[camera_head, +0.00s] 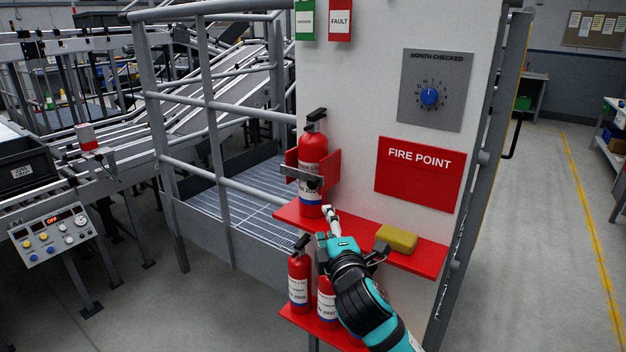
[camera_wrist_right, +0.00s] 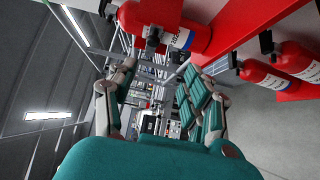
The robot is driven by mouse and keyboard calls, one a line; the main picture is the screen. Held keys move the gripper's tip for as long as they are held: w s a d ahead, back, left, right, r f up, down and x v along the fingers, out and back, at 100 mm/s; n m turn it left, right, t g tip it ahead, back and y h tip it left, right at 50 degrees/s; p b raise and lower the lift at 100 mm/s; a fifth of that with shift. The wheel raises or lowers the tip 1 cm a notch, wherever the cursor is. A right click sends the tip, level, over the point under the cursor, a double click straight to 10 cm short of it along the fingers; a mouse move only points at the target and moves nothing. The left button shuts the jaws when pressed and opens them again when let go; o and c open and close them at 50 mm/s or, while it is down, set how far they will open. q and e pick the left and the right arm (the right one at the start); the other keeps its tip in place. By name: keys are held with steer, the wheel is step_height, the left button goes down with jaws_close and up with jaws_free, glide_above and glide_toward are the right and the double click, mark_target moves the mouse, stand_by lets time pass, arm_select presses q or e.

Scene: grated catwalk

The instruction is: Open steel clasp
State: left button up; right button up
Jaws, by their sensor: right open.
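The steel clasp (camera_head: 301,178) is a grey band across the front of an upright red fire extinguisher (camera_head: 312,151) on the upper red shelf (camera_head: 420,251). It looks closed across the bottle, with a dark latch piece at its right part. In the right wrist view the clasp (camera_wrist_right: 152,38) shows at the top, against the extinguisher (camera_wrist_right: 180,14). My right gripper (camera_head: 328,226) is at the shelf's front edge, below the clasp and apart from it. Its fingers (camera_wrist_right: 158,92) are spread with nothing between them. My left gripper is not in view.
A yellow sponge-like block (camera_head: 397,239) lies on the shelf right of my gripper. Several extinguishers (camera_head: 299,279) stand on the lower shelf, close to my right arm. A white panel carries a red sign (camera_head: 420,173) and a dial (camera_head: 429,97). Railings (camera_head: 212,130) stand left.

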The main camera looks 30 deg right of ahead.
mark_target(313, 186)
arm_select(q)
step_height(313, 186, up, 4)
steer(key=p, duration=0.3)
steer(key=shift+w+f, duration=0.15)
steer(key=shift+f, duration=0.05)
arm_select(e)
steer(key=x, duration=0.5)
steer(key=r+x, duration=0.1)
steer(key=x, duration=1.1)
steer(key=shift+r, duration=0.15)
jaws_close()
